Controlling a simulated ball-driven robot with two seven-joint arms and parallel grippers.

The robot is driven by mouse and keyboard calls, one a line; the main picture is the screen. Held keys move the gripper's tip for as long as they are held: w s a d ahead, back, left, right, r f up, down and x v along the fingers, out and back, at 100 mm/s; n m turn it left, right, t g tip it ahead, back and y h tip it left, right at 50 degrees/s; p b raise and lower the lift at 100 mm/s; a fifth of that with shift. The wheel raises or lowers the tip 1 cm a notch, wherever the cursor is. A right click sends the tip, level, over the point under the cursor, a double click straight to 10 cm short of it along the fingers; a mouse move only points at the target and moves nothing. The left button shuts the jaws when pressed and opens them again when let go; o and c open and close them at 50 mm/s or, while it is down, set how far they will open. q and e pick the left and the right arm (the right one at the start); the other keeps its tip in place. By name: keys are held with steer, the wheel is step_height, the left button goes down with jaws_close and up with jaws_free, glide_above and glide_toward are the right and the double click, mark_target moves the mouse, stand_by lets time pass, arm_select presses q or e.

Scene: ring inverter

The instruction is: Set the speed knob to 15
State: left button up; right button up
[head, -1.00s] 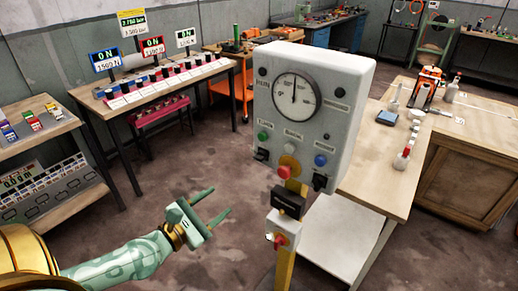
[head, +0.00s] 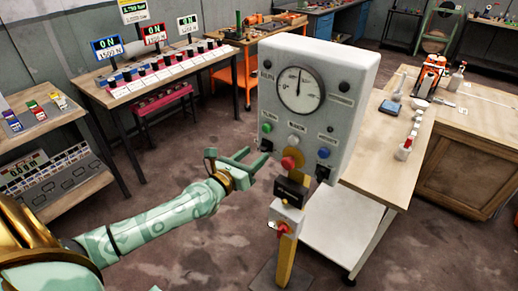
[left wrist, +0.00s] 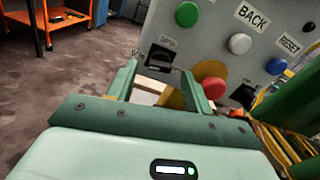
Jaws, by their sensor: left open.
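A grey control box (head: 348,105) stands on a yellow post and carries a round white gauge (head: 300,90) with its needle near the top. A black knob or switch (head: 266,145) sits at the box's lower left; it also shows in the left wrist view (left wrist: 160,55). Its label and setting are too small to read, so I cannot tell whether it is the speed knob. My left gripper (head: 258,155) is open and empty, just in front of this control. In the left wrist view, its fingers (left wrist: 160,82) spread below and either side of it. My right gripper is out of view.
A red button (left wrist: 210,88) on a yellow mount is close to the right finger. Green (left wrist: 158,8), white (left wrist: 240,43) and blue (left wrist: 276,66) buttons sit above. A wooden bench (head: 385,165) stands right of the box; open floor lies left.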

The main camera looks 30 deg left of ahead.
mark_target(261, 150)
arm_select(q)
steer(key=w, duration=0.2)
steer(key=shift+w+d, duration=0.1)
steer(key=shift+w, duration=0.6)
steer(key=c, duration=1)
